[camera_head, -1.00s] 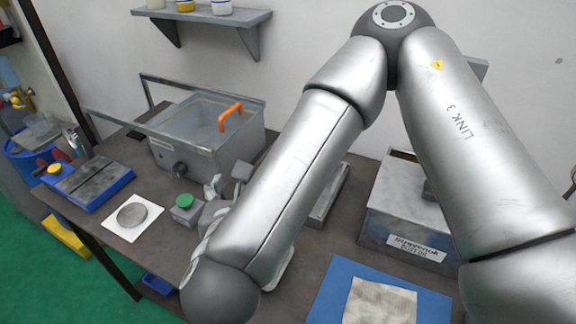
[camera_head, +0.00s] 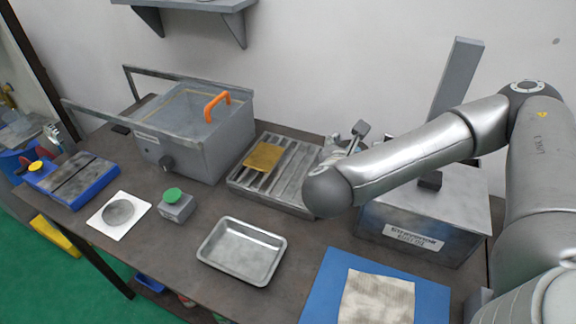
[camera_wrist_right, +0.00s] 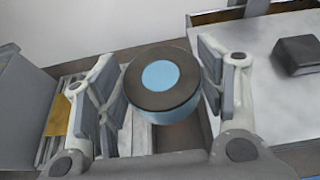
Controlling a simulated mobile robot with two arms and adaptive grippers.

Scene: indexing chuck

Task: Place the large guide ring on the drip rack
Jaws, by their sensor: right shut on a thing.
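The large guide ring (camera_wrist_right: 160,101) shows in the right wrist view as a round part with a dark top face, a light blue middle and a blue side. My right gripper (camera_wrist_right: 163,84) is shut on it, one finger on each side. In the head view my right gripper (camera_head: 350,137) is at the back, beyond the right end of the drip rack, partly hidden by my arm; I cannot make out the ring there. The drip rack (camera_head: 293,172) is a slatted metal tray with a yellow plate (camera_head: 263,157) on its left part. My left gripper is not in view.
A grey tank with an orange handle (camera_head: 217,104) stands left of the rack. A labelled grey box (camera_head: 440,205) stands right of it. An empty metal tray (camera_head: 242,250), a green-topped block (camera_head: 175,205) and a blue mat (camera_head: 322,290) are in front.

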